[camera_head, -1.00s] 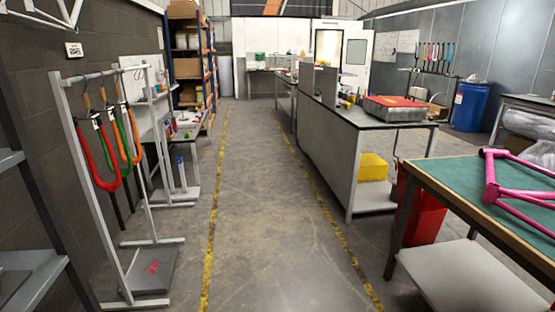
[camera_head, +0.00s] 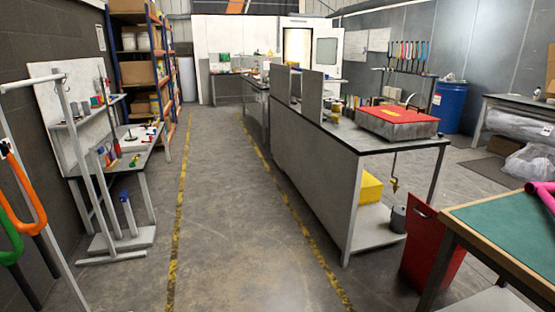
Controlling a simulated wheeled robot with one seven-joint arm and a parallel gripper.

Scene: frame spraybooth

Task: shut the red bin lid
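A red bin (camera_head: 433,247) stands on the floor at the right, between the long grey bench and the green-topped table. Its tall front face slants, and a small dark mark or slot shows near its top. The table's edge and leg hide part of its right side. I cannot make out its lid clearly or tell how far open it is. My gripper is not in view.
The long bench (camera_head: 352,150) runs down the middle right, with a red-topped grey box (camera_head: 398,122) on it. The green-topped table (camera_head: 510,238) fills the lower right. A concrete aisle (camera_head: 222,200) between yellow lines is clear. Racks and a side table line the left.

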